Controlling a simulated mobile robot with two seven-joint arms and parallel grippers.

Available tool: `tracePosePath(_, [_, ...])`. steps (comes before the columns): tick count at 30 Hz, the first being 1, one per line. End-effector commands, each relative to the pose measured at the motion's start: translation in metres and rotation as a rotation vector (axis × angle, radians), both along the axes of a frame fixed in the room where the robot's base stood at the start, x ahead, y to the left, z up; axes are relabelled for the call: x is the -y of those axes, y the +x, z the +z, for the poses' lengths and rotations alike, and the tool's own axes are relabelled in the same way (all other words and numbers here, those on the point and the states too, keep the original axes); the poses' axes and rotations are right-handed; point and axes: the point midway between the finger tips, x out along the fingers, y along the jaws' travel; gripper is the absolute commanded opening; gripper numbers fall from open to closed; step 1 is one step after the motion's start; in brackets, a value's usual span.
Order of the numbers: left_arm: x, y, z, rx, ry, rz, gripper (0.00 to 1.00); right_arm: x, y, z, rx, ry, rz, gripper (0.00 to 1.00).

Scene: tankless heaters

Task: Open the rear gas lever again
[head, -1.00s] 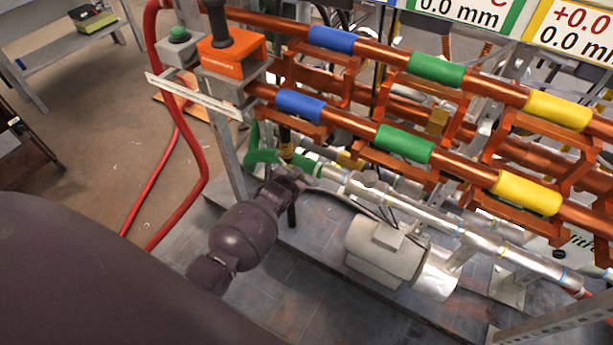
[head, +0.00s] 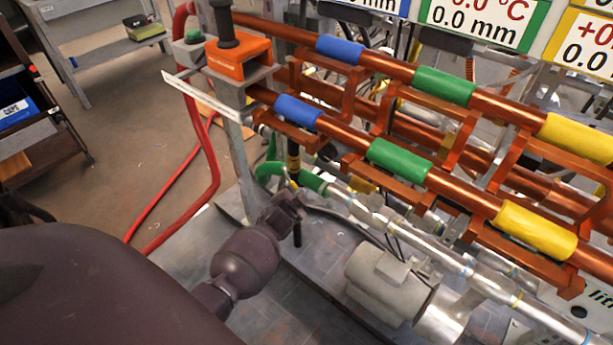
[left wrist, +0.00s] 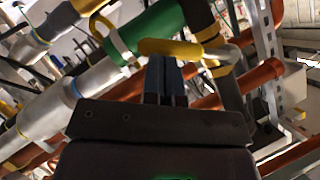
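A yellow lever (left wrist: 172,47) lies crosswise just at the fingertips of my left gripper in the left wrist view. It sits by a green pipe (left wrist: 150,33) and a dark pipe with yellow bands. My left gripper (left wrist: 165,62) has its two fingers close together, with nothing visible between them. Whether the tips touch the lever is unclear. In the head view, my left wrist (head: 285,210) is low beside the green hose end (head: 312,181), and its fingers are hidden. The lever cannot be made out clearly there. My right gripper is not in view.
Copper pipes with blue, green and yellow sleeves (head: 398,158) run above my left wrist. An orange bracket (head: 238,58) and a red hose (head: 210,160) stand to its left. A grey motor-like cylinder (head: 385,285) lies to the right. Floor at the left is open.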

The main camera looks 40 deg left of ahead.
Motion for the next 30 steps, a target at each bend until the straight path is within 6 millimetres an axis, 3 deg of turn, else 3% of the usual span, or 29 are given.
tracePosePath(1, [-0.002,-0.003,-0.012,-0.009,0.027,0.001,0.0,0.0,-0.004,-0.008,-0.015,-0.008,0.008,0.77])
tracePosePath(11, [-0.015,-0.003,-0.029,-0.002,0.249,0.0,0.0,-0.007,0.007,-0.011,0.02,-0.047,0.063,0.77])
tracePosePath(30, [-0.047,0.001,-0.05,0.005,0.245,-0.002,0.0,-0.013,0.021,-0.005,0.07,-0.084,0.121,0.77])
